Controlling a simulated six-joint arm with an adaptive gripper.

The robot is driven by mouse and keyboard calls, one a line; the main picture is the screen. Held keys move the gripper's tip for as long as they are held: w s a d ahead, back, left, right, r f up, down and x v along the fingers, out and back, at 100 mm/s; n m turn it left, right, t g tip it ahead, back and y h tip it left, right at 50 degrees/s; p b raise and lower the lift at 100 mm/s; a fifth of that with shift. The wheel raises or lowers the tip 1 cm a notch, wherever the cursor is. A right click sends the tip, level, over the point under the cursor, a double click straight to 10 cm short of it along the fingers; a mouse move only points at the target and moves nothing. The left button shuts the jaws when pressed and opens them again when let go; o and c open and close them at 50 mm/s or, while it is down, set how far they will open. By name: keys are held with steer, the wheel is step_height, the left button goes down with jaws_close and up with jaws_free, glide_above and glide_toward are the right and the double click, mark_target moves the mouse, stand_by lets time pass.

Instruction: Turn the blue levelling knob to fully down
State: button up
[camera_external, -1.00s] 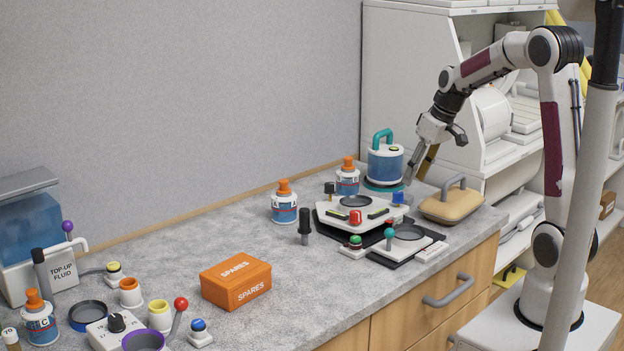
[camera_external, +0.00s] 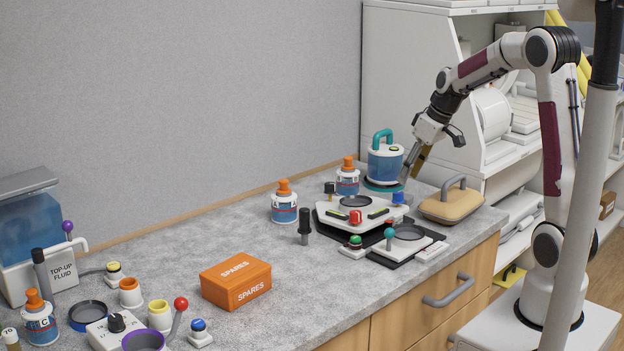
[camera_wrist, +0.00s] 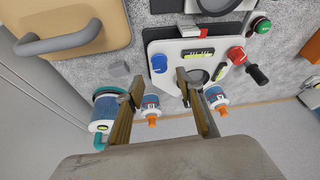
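The blue levelling knob (camera_external: 398,197) stands at the back right corner of a white levelling plate (camera_external: 338,213). In the wrist view the blue knob (camera_wrist: 159,64) lies ahead of the gap between my fingertips, with no visible contact. My gripper (camera_external: 410,180) points down above and just behind the knob. In the wrist view my gripper (camera_wrist: 160,86) is open, its two fingers wide apart and empty. The plate also carries a red knob (camera_external: 355,217), a black knob (camera_external: 329,188) and green bubble levels (camera_external: 378,213).
A blue canister with a teal handle (camera_external: 385,163) stands close behind my gripper. A tan block with a grey handle (camera_external: 452,205) sits to the right. Two orange-capped bottles (camera_external: 284,206) (camera_external: 347,180) stand left of the canister. The orange spares box (camera_external: 236,284) is farther left.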

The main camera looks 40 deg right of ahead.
mark_target(399, 192)
steer(key=shift+x, duration=3.25)
jaws_close()
